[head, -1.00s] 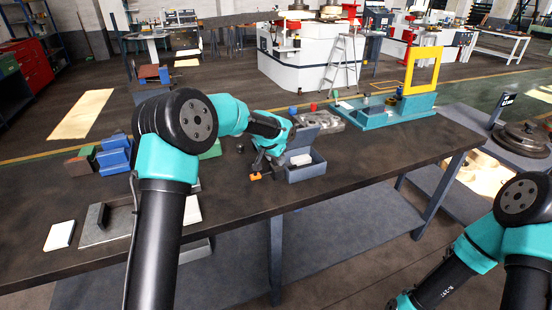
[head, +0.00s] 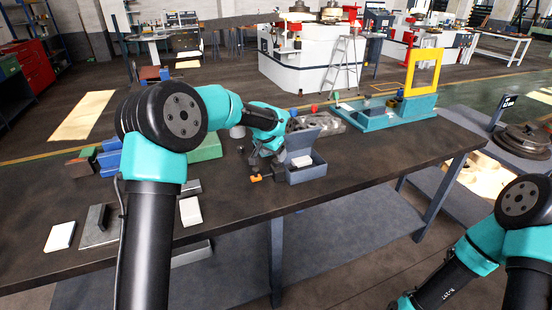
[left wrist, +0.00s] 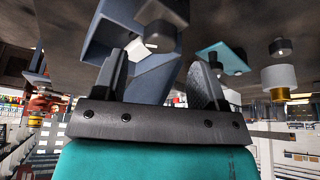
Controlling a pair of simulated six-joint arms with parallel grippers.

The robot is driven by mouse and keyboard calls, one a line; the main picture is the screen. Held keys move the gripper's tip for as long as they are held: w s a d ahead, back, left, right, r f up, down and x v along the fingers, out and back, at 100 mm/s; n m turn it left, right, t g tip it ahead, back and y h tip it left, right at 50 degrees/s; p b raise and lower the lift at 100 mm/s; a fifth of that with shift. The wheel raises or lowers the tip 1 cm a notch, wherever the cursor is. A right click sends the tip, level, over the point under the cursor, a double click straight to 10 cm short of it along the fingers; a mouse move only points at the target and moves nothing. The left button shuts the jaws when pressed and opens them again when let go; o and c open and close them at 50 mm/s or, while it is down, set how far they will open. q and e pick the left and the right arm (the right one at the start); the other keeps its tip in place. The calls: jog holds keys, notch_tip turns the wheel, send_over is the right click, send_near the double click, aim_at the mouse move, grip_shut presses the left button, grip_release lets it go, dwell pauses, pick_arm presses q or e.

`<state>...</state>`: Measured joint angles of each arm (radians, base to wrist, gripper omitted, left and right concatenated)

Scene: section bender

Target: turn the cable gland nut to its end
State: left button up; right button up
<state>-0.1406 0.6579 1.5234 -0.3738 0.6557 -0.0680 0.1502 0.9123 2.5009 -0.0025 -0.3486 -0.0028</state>
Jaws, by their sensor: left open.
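A grey-blue box (head: 306,172) with a raised lid stands on the bench, a white block inside it. It also shows in the left wrist view (left wrist: 105,38). A dark stubby fitting (left wrist: 162,28) beside the box, perhaps the cable gland nut, shows beyond my fingers in the left wrist view; a dark piece (head: 277,198) also sits at the box's near left corner in the head view. My left gripper (head: 258,164) is just left of the box, pointing down. Its two fingers (left wrist: 165,72) are apart with nothing clearly between them. My right gripper is out of view.
A small orange piece (head: 256,178) lies below my left gripper. A teal fixture with a yellow frame (head: 424,72) stands at the back right. Grey plates (head: 100,228) and white blocks lie at the front left. The bench right of the box is mostly clear.

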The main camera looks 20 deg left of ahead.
pick_arm(q)
jog(key=v, duration=1.3)
jog(key=shift+s, duration=0.1)
